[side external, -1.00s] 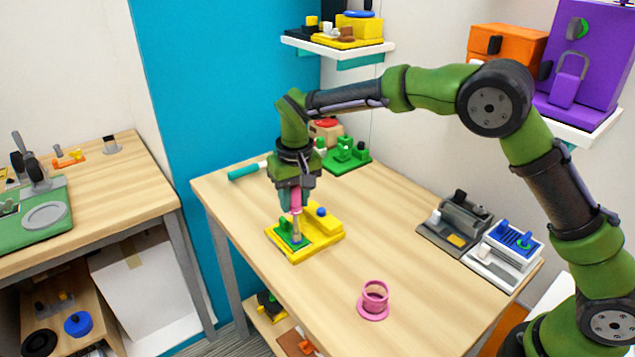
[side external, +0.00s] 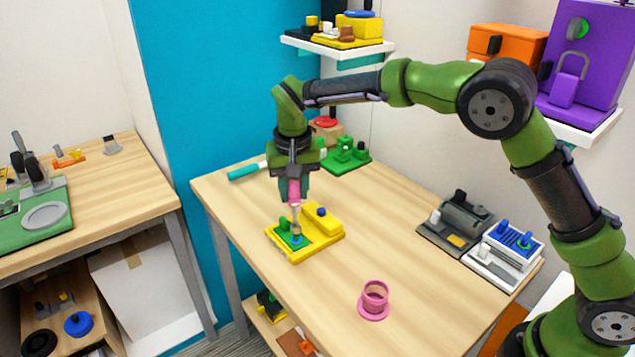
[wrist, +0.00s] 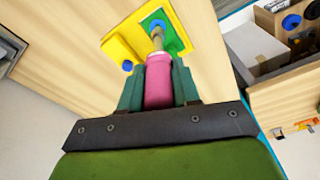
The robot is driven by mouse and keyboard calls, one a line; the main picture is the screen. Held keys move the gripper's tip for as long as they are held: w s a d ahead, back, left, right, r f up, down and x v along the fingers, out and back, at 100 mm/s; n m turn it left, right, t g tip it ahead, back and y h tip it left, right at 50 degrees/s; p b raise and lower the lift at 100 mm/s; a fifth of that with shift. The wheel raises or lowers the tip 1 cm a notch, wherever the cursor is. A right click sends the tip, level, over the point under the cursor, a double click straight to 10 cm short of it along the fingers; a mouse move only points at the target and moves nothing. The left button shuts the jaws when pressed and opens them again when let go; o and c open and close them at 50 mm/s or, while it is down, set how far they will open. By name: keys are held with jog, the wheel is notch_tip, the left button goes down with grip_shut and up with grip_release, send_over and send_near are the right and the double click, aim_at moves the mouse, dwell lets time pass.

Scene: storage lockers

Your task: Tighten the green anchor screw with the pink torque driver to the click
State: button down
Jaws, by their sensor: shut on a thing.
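The pink torque driver (side external: 294,190) points downward with its grey shaft low over the yellow fixture (side external: 325,237). My gripper (side external: 294,196) is shut on its pink handle. The wrist view shows the handle (wrist: 158,85) between the two green fingers. The shaft tip is at the green block (side external: 284,241) on the fixture's left part; this green block also shows in the wrist view (wrist: 173,40). A small blue piece shows by the tip. The green anchor screw is too small and covered to make out, and I cannot tell whether the tip touches it.
A pink ring-shaped holder (side external: 374,310) stands empty at the table's front. A teal cylinder (side external: 245,172) lies at the back left, a green fixture (side external: 346,157) at the back. Grey and white fixtures (side external: 508,262) stand at the right.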

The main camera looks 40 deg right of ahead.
jog(key=shift+r, duration=1.4)
jog(key=shift+d+f+n, duration=0.15)
jog(key=shift+f+n, duration=0.15)
jog(key=shift+n, duration=0.2)
jog(key=s+d+r+n, duration=0.2)
jog(key=s+d+n, duration=0.1)
jog(key=s+d, duration=1.1)
jog(key=shift+s+d+r+n+y, duration=0.3)
jog(key=shift+s+r, duration=0.05)
